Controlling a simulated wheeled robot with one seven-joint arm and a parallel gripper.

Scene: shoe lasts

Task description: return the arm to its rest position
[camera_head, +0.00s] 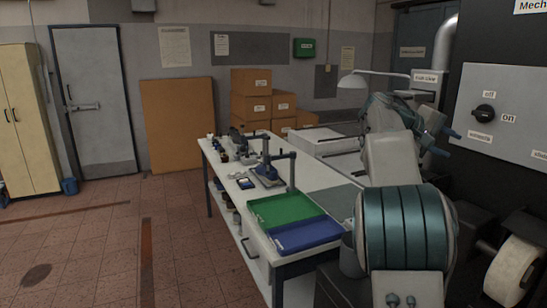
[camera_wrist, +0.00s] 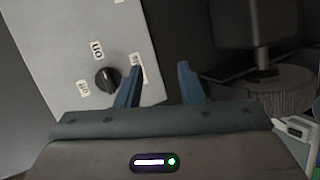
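My gripper (camera_head: 446,142) is raised at the right of the head view, left of the grey control panel (camera_head: 512,110). Its two blue fingers stand apart with nothing between them, as the wrist view also shows (camera_wrist: 158,80). My arm is bent up from the lower right of the head view.
A white workbench (camera_head: 228,172) with a green tray (camera_head: 281,208), a blue tray (camera_head: 305,235) and small tools stands left of my arm. A lamp (camera_head: 352,82) reaches behind the arm. A pale roller (camera_head: 514,270) sits at the lower right. The tiled floor at left is clear.

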